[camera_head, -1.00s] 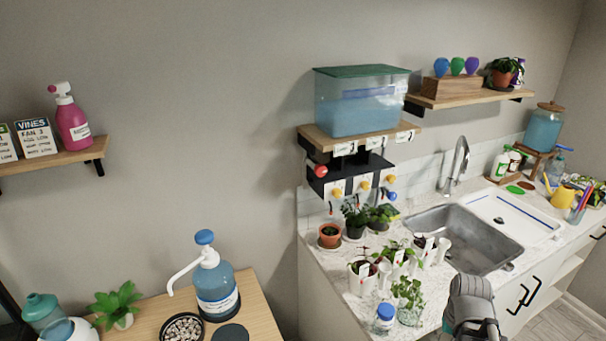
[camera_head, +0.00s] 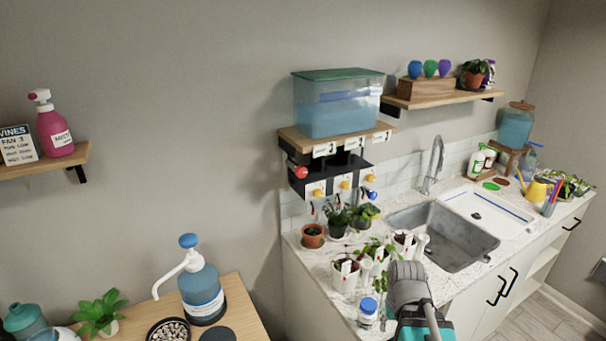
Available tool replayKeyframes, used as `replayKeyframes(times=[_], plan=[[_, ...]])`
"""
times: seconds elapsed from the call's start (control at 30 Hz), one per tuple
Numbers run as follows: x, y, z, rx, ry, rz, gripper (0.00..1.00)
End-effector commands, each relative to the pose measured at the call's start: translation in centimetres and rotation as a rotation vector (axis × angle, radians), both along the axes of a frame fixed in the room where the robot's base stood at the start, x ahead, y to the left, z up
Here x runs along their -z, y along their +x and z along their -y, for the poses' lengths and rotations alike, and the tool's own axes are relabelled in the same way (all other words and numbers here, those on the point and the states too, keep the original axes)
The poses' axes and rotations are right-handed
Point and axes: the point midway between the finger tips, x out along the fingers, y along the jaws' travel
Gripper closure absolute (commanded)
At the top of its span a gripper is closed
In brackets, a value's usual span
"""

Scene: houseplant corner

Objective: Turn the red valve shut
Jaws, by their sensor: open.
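The red valve (camera_head: 301,172) is a round red knob at the left end of the black valve rack below the shelf with the water tank. Several yellow knobs (camera_head: 345,185) and a blue knob (camera_head: 371,193) sit along the same rack. The way the red valve is turned is too small to tell. Part of my arm (camera_head: 408,285), grey and teal, shows at the bottom right, in front of the counter and well apart from the valve. My gripper's fingers are not in view.
A clear tank (camera_head: 337,105) with a green lid stands on the shelf above the rack. Potted plants (camera_head: 337,218) stand on the counter below it. A sink (camera_head: 445,235) lies to the right. A blue pump bottle (camera_head: 203,290) stands on the wooden table at left.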

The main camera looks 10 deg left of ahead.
Motion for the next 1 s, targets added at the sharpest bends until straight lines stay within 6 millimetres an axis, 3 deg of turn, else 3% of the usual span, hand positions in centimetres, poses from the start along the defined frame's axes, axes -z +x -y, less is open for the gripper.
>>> replayKeyframes(times=[0.03,0.2,0.37,0.67,0.8,1.0], plan=[[0.0,0.0,0.0,0.0,0.0,0.0,0.34],[-0.1,0.6,-0.6,0.02,0.024,0.017,0.07],[-0.4,2.6,-3.3,0.091,0.108,0.068,0.07],[-3.4,9.8,-10.6,0.44,0.489,0.197,0.07],[-6.2,13.7,-14.2,0.664,0.728,0.206,0.07],[-10.9,18.8,-18.0,1.002,1.077,0.131,0.07]])
